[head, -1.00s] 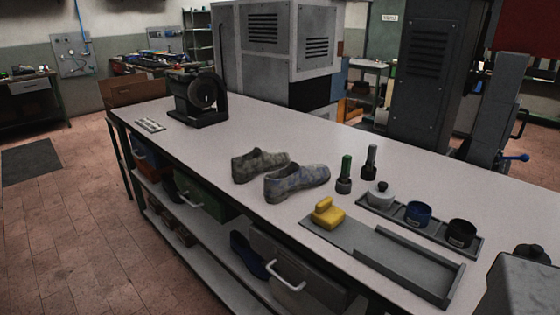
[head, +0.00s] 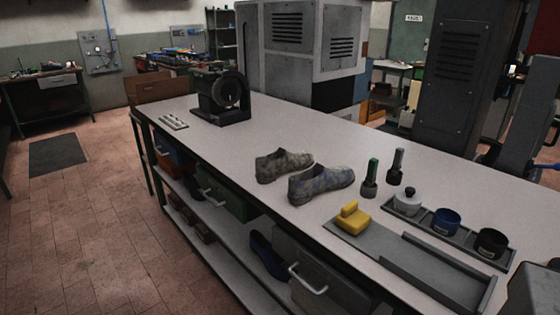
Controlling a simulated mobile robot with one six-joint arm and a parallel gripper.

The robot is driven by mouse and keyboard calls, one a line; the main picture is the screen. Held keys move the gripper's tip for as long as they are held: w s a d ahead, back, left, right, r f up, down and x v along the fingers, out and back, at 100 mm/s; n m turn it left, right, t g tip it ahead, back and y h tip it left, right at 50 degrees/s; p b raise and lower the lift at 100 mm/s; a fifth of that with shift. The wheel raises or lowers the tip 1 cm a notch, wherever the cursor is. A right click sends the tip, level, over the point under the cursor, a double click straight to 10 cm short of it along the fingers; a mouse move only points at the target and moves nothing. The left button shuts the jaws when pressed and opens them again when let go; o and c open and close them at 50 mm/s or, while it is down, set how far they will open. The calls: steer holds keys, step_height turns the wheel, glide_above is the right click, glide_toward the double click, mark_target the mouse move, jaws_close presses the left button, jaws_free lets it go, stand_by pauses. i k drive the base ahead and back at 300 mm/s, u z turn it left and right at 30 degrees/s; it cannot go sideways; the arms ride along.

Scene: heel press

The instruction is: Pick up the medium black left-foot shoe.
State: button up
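Two low shoes stand side by side on the long white workbench (head: 300,135). The rear shoe (head: 285,166) is mottled grey-green. The front shoe (head: 322,184) is grey with bluish patches. Both have their toes toward the right and their openings toward the left. A dark blue shoe (head: 268,255) lies on the shelf under the bench, beside a grey drawer. No shoe looks plainly black, and sizes and left or right foot cannot be told. My gripper is not in view.
A yellow block (head: 353,218) sits on a grey tray (head: 435,272) right of the shoes. Two brushes (head: 370,178) stand behind it. A rack (head: 465,240) holds several pots. A grinding machine (head: 221,96) stands at the bench's far left. Bench between machine and shoes is clear.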

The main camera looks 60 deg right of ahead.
mark_target(281, 161)
steer(key=i, duration=0.9)
steer(key=z, duration=0.05)
